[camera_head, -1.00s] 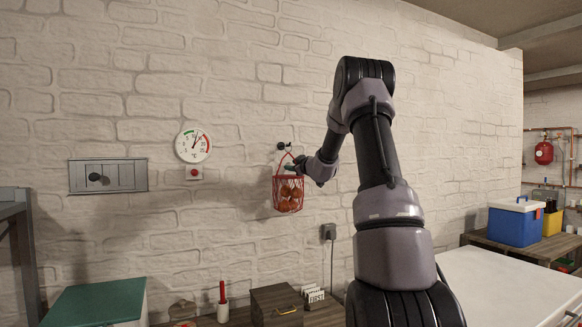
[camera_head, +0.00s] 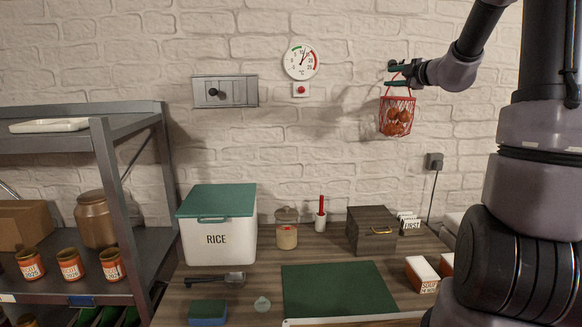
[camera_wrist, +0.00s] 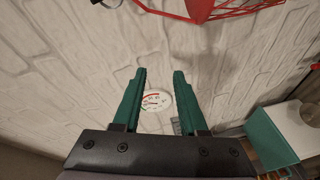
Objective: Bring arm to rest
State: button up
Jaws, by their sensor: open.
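My gripper (camera_head: 397,76) is at the upper right of the head view, close to the white brick wall. A red wire basket (camera_head: 397,117) with several orange-red round items hangs on the wall by its handle, just below and beside the gripper. In the wrist view the two green fingers (camera_wrist: 155,100) are apart with nothing between them. The red basket (camera_wrist: 225,8) shows at the top edge of that view, beyond the fingertips. The hook behind the gripper is partly hidden.
A counter below holds a rice box (camera_head: 216,240), a glass jar (camera_head: 287,235), a wooden box (camera_head: 372,233) and a green mat (camera_head: 335,290). A grey shelf (camera_head: 130,127) stands at left. A dial (camera_head: 301,60) and a grey panel (camera_head: 225,92) are on the wall.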

jog(key=s+a+f+n+g+y, duration=0.1)
jog(key=s+a+n+g, duration=0.3)
jog(key=s+a+n, duration=0.65)
jog(key=s+a+f+n+g+y, duration=0.1)
jog(key=s+a+n+g, duration=0.4)
jog(key=s+n, duration=1.05)
jog(key=s+d+f+n+h, duration=0.2)
jog(key=s+n, duration=0.4)
jog(key=n, duration=0.6)
jog(key=s+d+f+n+h, duration=0.2)
jog(key=s+n, duration=0.3)
jog(key=n, duration=0.6)
jog(key=shift+s+d+f+n+h, duration=0.2)
jog(key=shift+s+f+n+h, duration=0.2)
jog(key=shift+h, duration=0.4)
